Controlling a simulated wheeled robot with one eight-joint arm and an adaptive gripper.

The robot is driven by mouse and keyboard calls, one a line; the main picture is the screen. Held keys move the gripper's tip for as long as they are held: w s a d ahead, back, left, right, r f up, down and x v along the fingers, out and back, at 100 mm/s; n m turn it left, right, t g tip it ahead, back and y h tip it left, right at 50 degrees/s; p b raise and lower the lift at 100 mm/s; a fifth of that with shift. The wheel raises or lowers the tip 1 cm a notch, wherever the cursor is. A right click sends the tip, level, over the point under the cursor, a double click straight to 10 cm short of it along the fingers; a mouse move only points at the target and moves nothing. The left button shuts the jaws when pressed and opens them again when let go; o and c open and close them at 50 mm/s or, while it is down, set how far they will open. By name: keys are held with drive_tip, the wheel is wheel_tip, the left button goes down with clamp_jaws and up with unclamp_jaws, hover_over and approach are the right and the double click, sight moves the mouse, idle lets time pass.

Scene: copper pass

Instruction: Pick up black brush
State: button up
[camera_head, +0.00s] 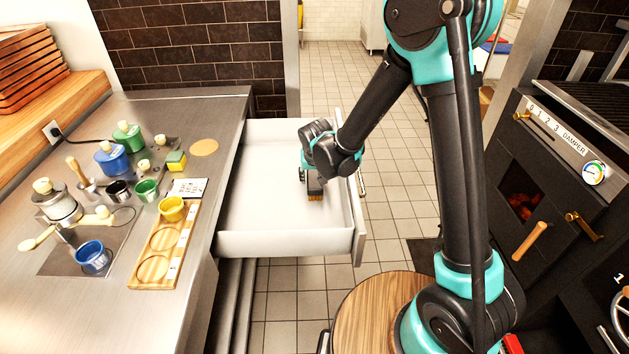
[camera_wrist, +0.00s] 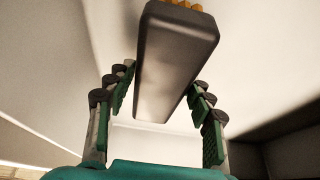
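The black brush (camera_wrist: 178,55) has a dark block-like body and yellow-orange bristles, which show at the top edge of the wrist view. In the head view the brush (camera_head: 315,187) is inside the open white drawer (camera_head: 262,205), partly hidden by my gripper. My gripper (camera_head: 310,174) reaches down into the drawer over it. In the wrist view my gripper (camera_wrist: 162,92) is open, with green-padded fingers on both sides of the brush. Gaps show between the pads and the brush.
The drawer's walls surround my gripper on its sides. A round wooden stool top (camera_head: 365,310) stands in front, and a black oven (camera_head: 540,190) at right.

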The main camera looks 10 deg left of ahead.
sight(315, 174)
drive_tip(key=c, duration=0.9)
drive_tip(key=shift+o, duration=0.2)
wheel_tip(315, 174, up, 20)
